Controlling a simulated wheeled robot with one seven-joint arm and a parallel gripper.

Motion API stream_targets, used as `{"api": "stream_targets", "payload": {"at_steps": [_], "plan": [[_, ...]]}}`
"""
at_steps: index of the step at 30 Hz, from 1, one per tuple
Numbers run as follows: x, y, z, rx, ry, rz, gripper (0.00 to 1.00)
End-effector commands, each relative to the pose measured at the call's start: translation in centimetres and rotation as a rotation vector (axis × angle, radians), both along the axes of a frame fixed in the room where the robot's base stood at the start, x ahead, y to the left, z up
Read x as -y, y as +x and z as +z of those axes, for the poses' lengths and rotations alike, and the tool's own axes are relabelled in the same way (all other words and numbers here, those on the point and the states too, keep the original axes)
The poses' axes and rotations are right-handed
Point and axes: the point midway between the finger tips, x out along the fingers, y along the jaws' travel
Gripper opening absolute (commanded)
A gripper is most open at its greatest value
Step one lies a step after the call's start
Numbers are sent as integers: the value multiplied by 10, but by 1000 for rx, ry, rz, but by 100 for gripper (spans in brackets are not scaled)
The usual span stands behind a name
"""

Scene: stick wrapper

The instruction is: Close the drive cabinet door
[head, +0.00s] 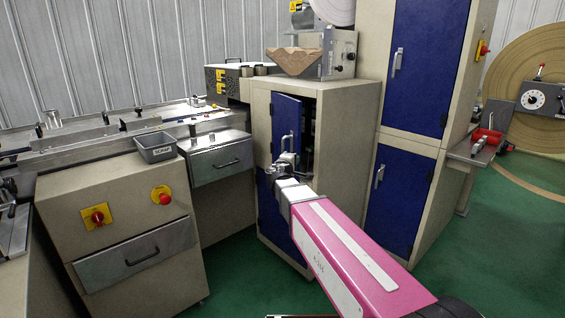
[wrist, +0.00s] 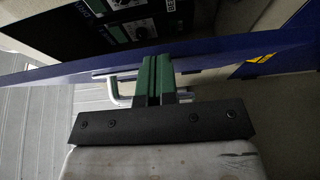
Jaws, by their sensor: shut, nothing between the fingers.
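The drive cabinet (head: 345,125) is a beige cabinet in the middle of the head view. Its upper blue door (head: 287,112) stands partly open, with a dark gap along its right side. A light metal handle (head: 290,140) is on the door's face. My gripper (head: 285,160) is at the door's front, by the lower end of the handle. In the wrist view the green fingers (wrist: 155,75) are together and empty. They reach to the blue door (wrist: 225,55), beside the handle (wrist: 115,95). Whether they touch the door I cannot tell.
Inside the cabinet, a dark panel with dials (wrist: 120,25) shows. A tall beige cabinet with blue doors (head: 400,200) stands to the right. A drawer unit (head: 115,215) with a grey bin (head: 156,147) stands to the left. Green floor (head: 235,270) is open in front.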

Motion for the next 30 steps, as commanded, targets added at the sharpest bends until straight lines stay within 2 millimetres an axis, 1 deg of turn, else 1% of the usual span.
{"api": "stream_targets", "payload": {"at_steps": [1,6,12,18,30], "plan": [[8,3,0,0,0,-3,0],[28,12,0,0,0,-3,0],[42,20,0,1,0,-3,0],[47,23,0,1,0,-1,0],[47,23,0,0,0,-2,0]]}}
